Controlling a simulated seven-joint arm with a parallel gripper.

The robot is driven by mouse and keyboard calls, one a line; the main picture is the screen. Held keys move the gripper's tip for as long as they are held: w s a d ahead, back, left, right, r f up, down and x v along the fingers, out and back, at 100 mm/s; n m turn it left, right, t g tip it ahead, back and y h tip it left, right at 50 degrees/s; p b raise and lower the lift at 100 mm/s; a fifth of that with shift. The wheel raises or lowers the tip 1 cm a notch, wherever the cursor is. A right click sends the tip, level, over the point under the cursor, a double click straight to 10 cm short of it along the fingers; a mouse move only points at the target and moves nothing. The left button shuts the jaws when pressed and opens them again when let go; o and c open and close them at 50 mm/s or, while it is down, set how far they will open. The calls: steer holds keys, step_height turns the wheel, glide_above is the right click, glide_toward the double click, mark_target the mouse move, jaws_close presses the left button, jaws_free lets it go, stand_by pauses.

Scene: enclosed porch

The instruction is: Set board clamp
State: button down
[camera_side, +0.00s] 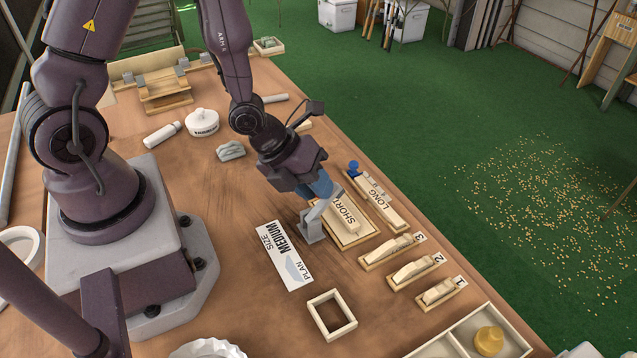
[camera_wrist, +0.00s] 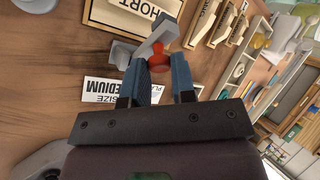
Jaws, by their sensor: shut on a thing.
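A grey clamp (camera_side: 312,225) stands on the wooden table at the near-left edge of the tray marked SHORT (camera_side: 366,235). In the wrist view its angled grey lever (camera_wrist: 158,36) ends in a red knob (camera_wrist: 159,60). My gripper (camera_side: 327,192) is over the clamp, with its blue fingers (camera_wrist: 160,66) on either side of the red knob, shut on it. A pale board lettered SHORT (camera_side: 346,212) lies in the tray, partly behind my gripper. In the side view the knob is hidden by my gripper.
A tray marked LONG (camera_side: 395,221) with a blue knob (camera_side: 353,167) lies at the table's right edge. Numbered holders (camera_side: 437,293), a card reading SIZE MEDIUM PLAN (camera_side: 284,262) and a square frame (camera_side: 313,309) lie nearer. A white lidded pot (camera_side: 202,124) is farther left.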

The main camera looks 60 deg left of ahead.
stand_by(0.4)
steer(key=c, duration=0.9)
jaws_free()
steer(key=shift+c, duration=0.2)
steer(key=shift+w, duration=0.15)
